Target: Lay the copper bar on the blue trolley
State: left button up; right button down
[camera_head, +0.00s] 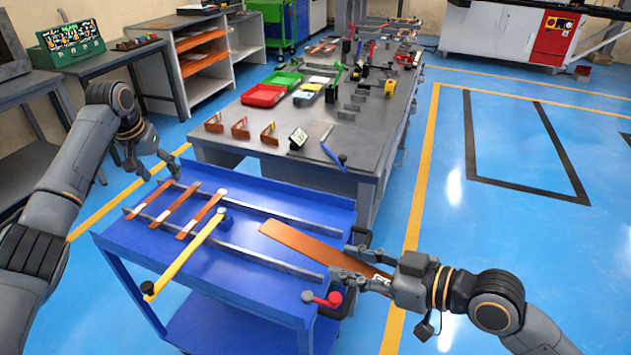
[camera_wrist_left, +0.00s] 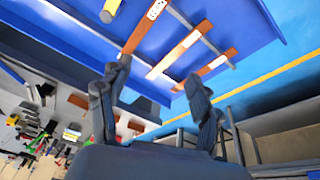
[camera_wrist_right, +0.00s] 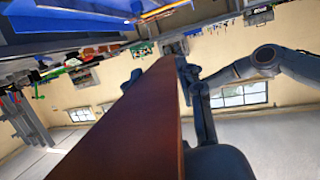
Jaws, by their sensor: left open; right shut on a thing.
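The copper bar (camera_head: 310,245) is a long flat strip over the right end of the blue trolley (camera_head: 215,275). My right gripper (camera_head: 362,280) is shut on the bar near its right end, beside the trolley's right edge. In the right wrist view the bar (camera_wrist_right: 140,125) runs large through the picture. I cannot tell whether it touches the trolley's top. My left gripper (camera_head: 160,172) is open and empty at the trolley's far left edge, close to the shorter copper pieces; its fingers (camera_wrist_left: 155,110) also show apart in the left wrist view.
Three short copper bars (camera_head: 180,205) lie across two grey rails (camera_head: 245,258) on the trolley. A yellow-handled tool (camera_head: 185,258) and a red-handled tool (camera_head: 325,298) lie near its front. A grey workbench (camera_head: 345,165) with trays and tools stands behind. Blue floor is clear at right.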

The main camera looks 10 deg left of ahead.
pick_arm(q)
jog(key=d+r+m+h, duration=0.1)
jog(key=d+r+m, duration=0.2)
jog(key=d, duration=0.5)
jog(key=d+r+m+h, duration=0.1)
jog(key=d+r+m, duration=0.3)
jog(key=d, duration=0.3)
pick_arm(e)
jog(key=shift+r, duration=0.1)
pick_arm(q)
notch_tip(320, 180, up, 6)
jog(key=r+m+g+y, duration=0.1)
jog(key=m+g+y, duration=0.15)
jog(key=m, duration=1.55)
send_over(316, 247)
jog(key=shift+g, duration=0.35)
notch_tip(316, 247, down, 12)
jog(key=shift+f, duration=0.25)
